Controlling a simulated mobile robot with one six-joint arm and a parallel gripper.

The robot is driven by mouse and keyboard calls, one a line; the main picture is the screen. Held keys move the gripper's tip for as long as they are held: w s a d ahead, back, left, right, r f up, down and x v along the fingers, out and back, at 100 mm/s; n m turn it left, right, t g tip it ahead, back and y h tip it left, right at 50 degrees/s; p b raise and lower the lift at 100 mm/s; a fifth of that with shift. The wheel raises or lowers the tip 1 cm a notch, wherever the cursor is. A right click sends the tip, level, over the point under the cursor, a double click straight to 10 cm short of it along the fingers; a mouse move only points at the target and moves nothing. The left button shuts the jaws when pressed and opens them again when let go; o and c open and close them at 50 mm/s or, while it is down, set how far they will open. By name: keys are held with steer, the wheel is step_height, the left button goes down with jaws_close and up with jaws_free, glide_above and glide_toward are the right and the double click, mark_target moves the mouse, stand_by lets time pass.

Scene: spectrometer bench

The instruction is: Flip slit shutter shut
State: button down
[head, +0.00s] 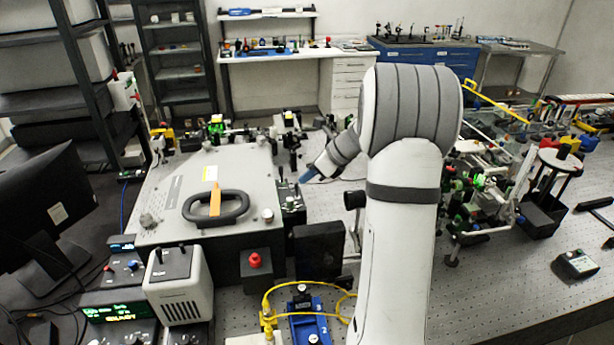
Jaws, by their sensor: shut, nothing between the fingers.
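The spectrometer is a large grey box (175,200) with a black handle on its lid, left of centre in the head view. A small dark assembly (291,207) with small light knobs sits against its right side. The slit shutter cannot be singled out at this size; it may be part of this assembly. My gripper (307,177) shows only as a small blue tip beyond my arm, just above and right of the assembly. It is shut with nothing in it. A gap or contact between the tip and the assembly cannot be told. My arm hides the bench behind it.
A black block (319,250) and a red button box (256,262) stand in front of the assembly. A yellow cable (268,297) loops near a blue mount (309,325). Crowded optics (480,190) fill the right.

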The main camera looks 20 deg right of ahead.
steer(key=w+p+v, duration=0.1)
steer(key=p+v, duration=0.4)
steer(key=v, duration=0.5)
steer(key=shift+w+d+r, duration=0.2)
steer(key=shift+w+r, duration=0.05)
steer(key=shift+w, duration=0.1)
